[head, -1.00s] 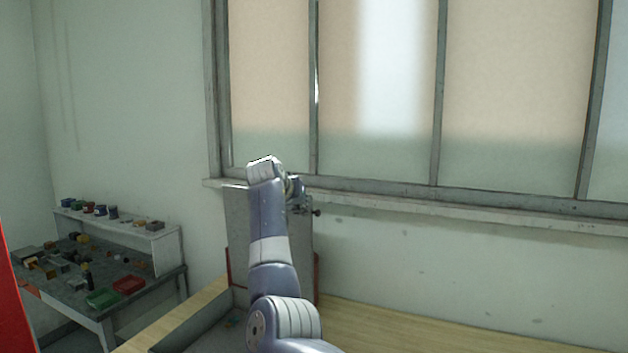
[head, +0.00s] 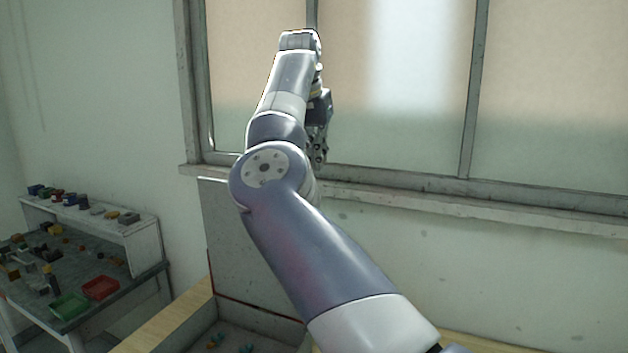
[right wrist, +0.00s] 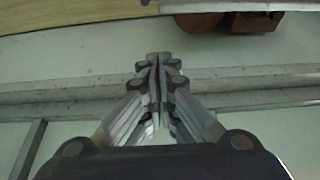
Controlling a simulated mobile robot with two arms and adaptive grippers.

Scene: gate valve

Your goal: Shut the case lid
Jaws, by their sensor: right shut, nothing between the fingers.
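The case (head: 205,333) stands on the wooden bench, with small items inside it. Its grey lid (head: 222,235) is open and stands upright behind the case; my right arm hides its right part. My right gripper (head: 318,160) is raised above the lid's top edge, in front of the window, with its fingers pointing down. In the right wrist view the right gripper (right wrist: 158,62) is shut with nothing in it. My left gripper is not in view.
A window sill (head: 400,200) and wall are behind the bench. A side table (head: 110,290) at the left holds a red tray (head: 101,287), a green tray (head: 69,306) and several small parts. The bench top (head: 185,318) shows bare wood left of the case.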

